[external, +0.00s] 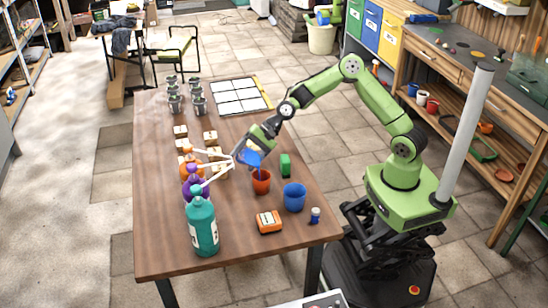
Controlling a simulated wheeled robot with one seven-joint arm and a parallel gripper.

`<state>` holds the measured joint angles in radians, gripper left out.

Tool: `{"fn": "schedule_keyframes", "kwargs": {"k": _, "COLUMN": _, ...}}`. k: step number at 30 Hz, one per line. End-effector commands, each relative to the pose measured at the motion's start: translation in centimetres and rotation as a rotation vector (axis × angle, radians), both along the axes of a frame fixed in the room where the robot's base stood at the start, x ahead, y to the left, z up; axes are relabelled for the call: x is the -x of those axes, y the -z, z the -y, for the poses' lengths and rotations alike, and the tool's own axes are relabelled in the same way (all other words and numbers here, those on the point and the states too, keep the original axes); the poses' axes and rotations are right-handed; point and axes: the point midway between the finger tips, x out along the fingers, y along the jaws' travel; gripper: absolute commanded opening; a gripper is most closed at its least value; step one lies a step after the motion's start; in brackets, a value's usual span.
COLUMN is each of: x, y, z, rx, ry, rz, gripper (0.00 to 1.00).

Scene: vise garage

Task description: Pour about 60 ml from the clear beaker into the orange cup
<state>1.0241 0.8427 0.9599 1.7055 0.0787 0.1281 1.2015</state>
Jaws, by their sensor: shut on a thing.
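My gripper (243,152) is shut on the clear beaker (250,159) and holds it above the table. The beaker looks tilted, and blue liquid shows in it. The orange cup (261,182) stands upright on the table just below the beaker and slightly to its right. The beaker's rim is close above the cup. At this size I cannot tell whether a stream is falling or how much liquid is in the cup.
A blue cup (294,198) stands right of the orange cup, with a green block (285,165) behind. An orange device (269,221) lies in front. A teal bottle (202,228) and purple and orange pump bottles stand left. Small blocks lie behind them.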

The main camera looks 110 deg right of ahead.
Motion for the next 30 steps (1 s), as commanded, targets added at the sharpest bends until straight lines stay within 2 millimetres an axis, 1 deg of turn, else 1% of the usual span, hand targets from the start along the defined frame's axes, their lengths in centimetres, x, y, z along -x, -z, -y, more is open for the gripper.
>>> {"fn": "schedule_keyframes", "kwargs": {"k": 30, "x": -0.02, "y": -0.52, "z": -0.05, "rx": 0.062, "ry": -0.001, "rz": 0.019, "gripper": 0.35}}
